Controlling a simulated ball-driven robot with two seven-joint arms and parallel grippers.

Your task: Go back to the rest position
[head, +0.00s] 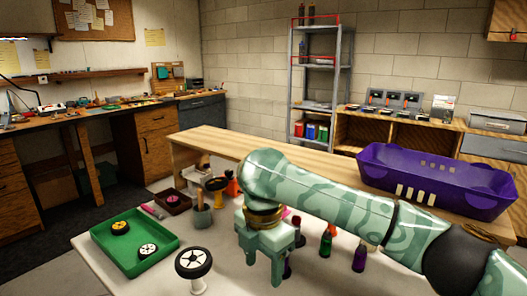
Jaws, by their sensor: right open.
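My right arm reaches in from the right across the front of the head view. Its pale green gripper (272,262) points down over the white table (120,270), with its fingers apart and nothing seen between them. It is to the right of a black-tyred wheel with a light hub (193,262) on a white stand. The arm and gripper hide part of the table and some small bottles behind them. My left gripper is not in view.
A green tray (106,256) with two small wheels lies at the table's left. Behind stand a dark red box (172,201), a cup of tools (201,217) and small bottles (326,242). A purple bin (435,180) sits on the wooden bench (215,146) beyond.

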